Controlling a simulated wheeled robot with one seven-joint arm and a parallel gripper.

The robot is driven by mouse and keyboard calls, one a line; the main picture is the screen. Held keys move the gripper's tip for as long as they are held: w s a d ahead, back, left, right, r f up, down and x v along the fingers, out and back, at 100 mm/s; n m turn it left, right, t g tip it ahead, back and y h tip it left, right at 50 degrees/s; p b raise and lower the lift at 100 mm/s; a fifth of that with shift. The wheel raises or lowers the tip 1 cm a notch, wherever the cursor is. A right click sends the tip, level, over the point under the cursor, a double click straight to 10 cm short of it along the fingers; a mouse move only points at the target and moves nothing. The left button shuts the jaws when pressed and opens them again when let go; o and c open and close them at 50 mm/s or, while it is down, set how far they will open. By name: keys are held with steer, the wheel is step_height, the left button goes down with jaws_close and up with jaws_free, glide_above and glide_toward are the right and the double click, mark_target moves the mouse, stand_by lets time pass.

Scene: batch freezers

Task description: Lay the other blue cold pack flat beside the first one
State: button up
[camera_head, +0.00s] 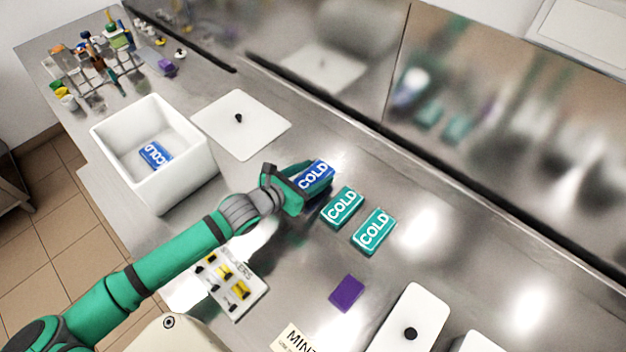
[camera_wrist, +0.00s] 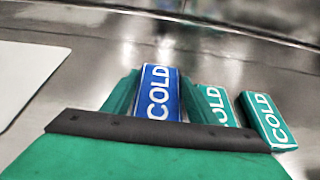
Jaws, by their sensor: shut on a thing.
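A blue cold pack (camera_head: 316,175) is between the fingers of my gripper (camera_head: 300,185), to the left of two teal cold packs, and it also shows in the wrist view (camera_wrist: 160,93). My gripper is shut on it. I cannot tell whether its underside touches the counter. Another blue cold pack (camera_head: 156,155) lies flat inside the white open box (camera_head: 185,190) at the left. The nearer teal pack (camera_head: 342,207) and the farther teal pack (camera_head: 374,231) lie on the steel counter to the right of my gripper; both show in the wrist view.
A white lid (camera_head: 241,124) with a black knob lies behind the box. A marker tray (camera_head: 232,284), a purple block (camera_head: 346,293) and a white lidded container (camera_head: 413,330) are toward the front. A cluttered rack (camera_head: 100,65) stands far left. Bare counter lies right of the teal packs.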

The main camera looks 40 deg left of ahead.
mark_target(313, 181)
steer(key=shift+f, duration=1.4)
steer(key=shift+f, duration=0.1)
steer(key=o, duration=1.2)
steer(key=shift+s, duration=0.1)
steer(key=shift+s+a+r, duration=0.1)
steer(key=shift+s+r, duration=0.1)
steer(key=shift+s, duration=0.15)
steer(key=v, duration=1.1)
steer(key=shift+r, duration=0.1)
